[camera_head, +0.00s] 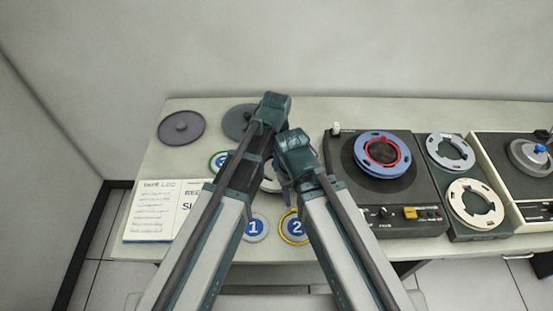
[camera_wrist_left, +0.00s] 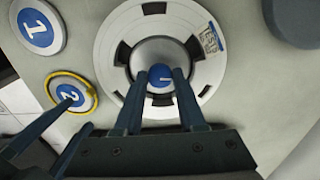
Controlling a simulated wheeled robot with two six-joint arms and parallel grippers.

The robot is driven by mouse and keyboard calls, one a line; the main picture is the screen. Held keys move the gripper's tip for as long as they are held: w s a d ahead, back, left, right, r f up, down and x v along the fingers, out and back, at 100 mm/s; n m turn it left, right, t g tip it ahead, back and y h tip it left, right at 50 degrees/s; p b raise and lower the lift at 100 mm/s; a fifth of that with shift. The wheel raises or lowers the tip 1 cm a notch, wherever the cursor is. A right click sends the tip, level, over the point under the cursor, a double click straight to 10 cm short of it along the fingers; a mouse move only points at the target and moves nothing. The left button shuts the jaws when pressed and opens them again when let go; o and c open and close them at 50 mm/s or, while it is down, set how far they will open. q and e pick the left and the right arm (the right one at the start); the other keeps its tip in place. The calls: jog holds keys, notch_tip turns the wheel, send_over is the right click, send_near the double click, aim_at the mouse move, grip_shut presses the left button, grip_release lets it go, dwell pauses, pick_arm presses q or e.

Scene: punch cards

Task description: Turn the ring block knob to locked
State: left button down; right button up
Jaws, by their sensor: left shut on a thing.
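A white ring with dark notches (camera_wrist_left: 103,58) lies around a grey domed hub (camera_wrist_left: 160,52) in the left wrist view. The ring block knob (camera_wrist_left: 160,75) is small and blue, with a pale line mark, at the near part of the hub. My left gripper (camera_wrist_left: 160,78) is shut on this knob, one finger on each side. In the head view the arms hide most of the white ring (camera_head: 269,182). My right gripper (camera_wrist_left: 77,110) is near the yellow-rimmed disc, apart from the knob; its opening is unclear.
Blue discs marked 1 (camera_head: 254,227) and 2 (camera_head: 293,228) lie near the front edge. A log sheet (camera_head: 153,212) and dark round lids (camera_head: 181,127) are at left. A tape deck (camera_head: 343,160) with a blue reel (camera_head: 368,153) stands at right.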

pick_arm(q)
jog(key=m, duration=0.4)
jog(key=shift+m, duration=0.7)
jog(key=c, duration=0.5)
grip_release()
jog(key=shift+r, duration=0.1)
notch_tip(320, 180, up, 14)
jog(key=p, duration=1.3)
jog(key=shift+p, duration=0.4)
pick_arm(e)
notch_tip(320, 180, up, 14)
pick_arm(q)
jog(key=shift+f, duration=0.2)
pick_arm(e)
jog(key=shift+f, duration=0.15)
